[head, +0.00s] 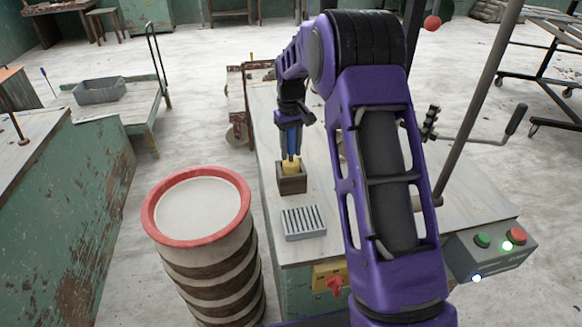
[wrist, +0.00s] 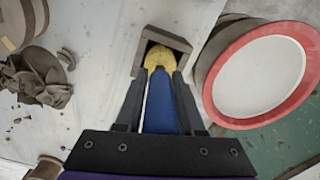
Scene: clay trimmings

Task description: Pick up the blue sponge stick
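The blue sponge stick (head: 293,140) stands about upright, with a blue handle above and a yellow sponge end below. In the wrist view its handle (wrist: 161,105) runs between the fingers of my gripper (wrist: 161,76), which press against both sides. The yellow sponge (wrist: 158,57) is at the mouth of a small dark square holder (head: 292,184). The holder's rim also shows in the wrist view (wrist: 166,36). Whether the sponge's lowest part is still inside the holder is hard to tell. In the head view my gripper (head: 291,150) points down over the holder.
A grey slotted block (head: 303,222) lies in front of the holder on the pale table (head: 268,135). A red-rimmed drum (head: 197,205) stands left of the table. Clay trimmings (wrist: 38,82) lie on the table in the wrist view. A button box (head: 490,250) is at the front right.

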